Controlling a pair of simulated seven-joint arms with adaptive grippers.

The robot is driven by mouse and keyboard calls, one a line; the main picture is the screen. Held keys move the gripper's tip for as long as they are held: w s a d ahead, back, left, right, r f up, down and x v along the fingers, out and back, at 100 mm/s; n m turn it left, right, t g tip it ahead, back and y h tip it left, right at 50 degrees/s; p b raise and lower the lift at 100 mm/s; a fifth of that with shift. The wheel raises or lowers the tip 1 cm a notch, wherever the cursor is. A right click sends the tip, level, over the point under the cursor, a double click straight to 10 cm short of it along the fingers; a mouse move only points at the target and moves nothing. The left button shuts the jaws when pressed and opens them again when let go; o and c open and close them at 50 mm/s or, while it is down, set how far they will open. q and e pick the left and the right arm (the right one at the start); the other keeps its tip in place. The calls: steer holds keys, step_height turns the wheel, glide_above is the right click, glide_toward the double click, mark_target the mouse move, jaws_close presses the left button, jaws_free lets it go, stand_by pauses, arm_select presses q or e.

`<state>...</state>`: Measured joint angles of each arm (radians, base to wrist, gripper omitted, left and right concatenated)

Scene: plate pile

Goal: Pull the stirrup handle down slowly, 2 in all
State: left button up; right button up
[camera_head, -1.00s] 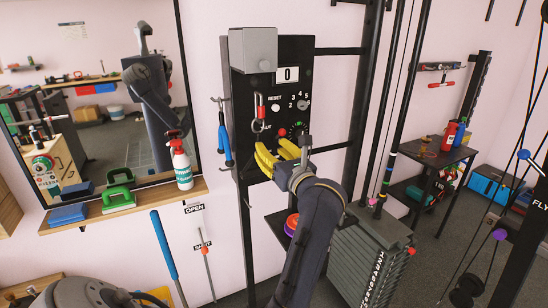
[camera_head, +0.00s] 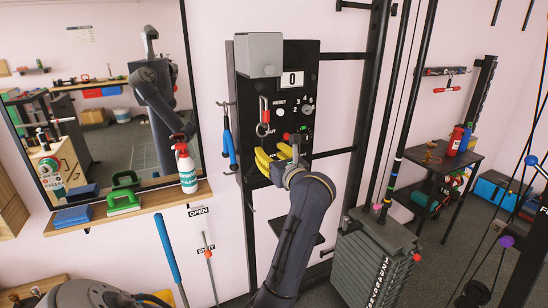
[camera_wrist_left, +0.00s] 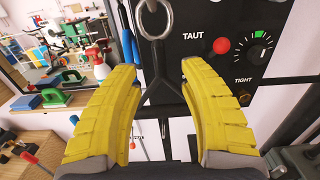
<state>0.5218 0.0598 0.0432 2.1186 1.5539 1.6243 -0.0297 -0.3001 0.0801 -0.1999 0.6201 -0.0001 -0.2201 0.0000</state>
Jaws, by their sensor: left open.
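The black stirrup handle (camera_wrist_left: 154,66) hangs from a metal ring (camera_wrist_left: 154,37) in the left wrist view. Its neck splits into two legs that spread downward. My left gripper (camera_wrist_left: 165,112) is open, with one thick yellow finger on each side of the handle's legs. I cannot tell whether either finger touches it. In the head view my left gripper (camera_head: 275,160) is in front of the black panel (camera_head: 300,62), below the red clip (camera_head: 264,104), and mostly hides the handle. The counter (camera_head: 292,79) on the panel reads 0. My right gripper is not in view.
The panel has a red button (camera_wrist_left: 222,45) marked TAUT and a dial (camera_wrist_left: 258,50) marked TIGHT. A weight stack (camera_head: 372,265) stands right of my arm. A shelf (camera_head: 150,205) holds a spray bottle (camera_head: 186,172).

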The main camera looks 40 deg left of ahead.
mark_target(264, 147)
arm_select(q)
steer(key=shift+x, duration=2.8)
jaws_close()
